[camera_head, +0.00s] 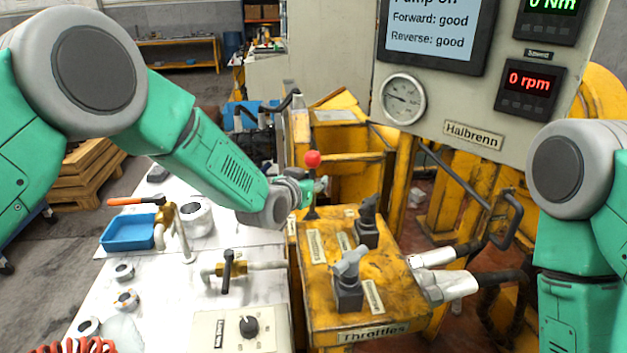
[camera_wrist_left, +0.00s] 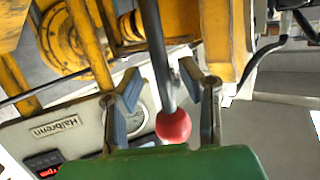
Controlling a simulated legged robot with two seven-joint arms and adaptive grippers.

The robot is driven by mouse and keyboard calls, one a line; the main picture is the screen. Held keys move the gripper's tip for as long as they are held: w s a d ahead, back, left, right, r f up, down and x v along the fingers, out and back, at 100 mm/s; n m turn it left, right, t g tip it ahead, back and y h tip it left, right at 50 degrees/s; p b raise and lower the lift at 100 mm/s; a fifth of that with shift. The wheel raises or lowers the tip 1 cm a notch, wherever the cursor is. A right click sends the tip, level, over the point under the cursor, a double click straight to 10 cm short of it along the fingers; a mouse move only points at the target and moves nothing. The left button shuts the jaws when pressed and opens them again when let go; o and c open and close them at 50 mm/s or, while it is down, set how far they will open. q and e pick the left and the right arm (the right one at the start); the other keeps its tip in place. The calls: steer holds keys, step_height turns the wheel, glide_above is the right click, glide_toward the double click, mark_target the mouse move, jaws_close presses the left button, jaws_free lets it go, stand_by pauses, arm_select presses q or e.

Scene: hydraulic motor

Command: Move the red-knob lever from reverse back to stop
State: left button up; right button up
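The red knob (camera_head: 312,158) tops a dark lever that stands near the back left of the yellow throttle box (camera_head: 385,290). In the left wrist view the knob (camera_wrist_left: 173,126) and its grey shaft (camera_wrist_left: 156,45) lie between my fingers. My left gripper (camera_head: 316,188) is at the lever, just below the knob. In the wrist view its fingers (camera_wrist_left: 159,72) are apart on both sides of the shaft, with gaps visible. The lever's base is partly hidden by my gripper, and I cannot read its position label. My right gripper is out of view.
Two grey throttle levers (camera_head: 348,280) (camera_head: 367,222) stand on the box close to the red-knob lever. A panel (camera_head: 450,110) with a gauge (camera_head: 403,99) and displays rises behind, reading pump off and 0 rpm. A white table (camera_head: 200,280) with a blue tray (camera_head: 128,232) and valves is left.

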arm_select(q)
steer(key=shift+w+a+f, duration=0.1)
steer(key=v, duration=1.2)
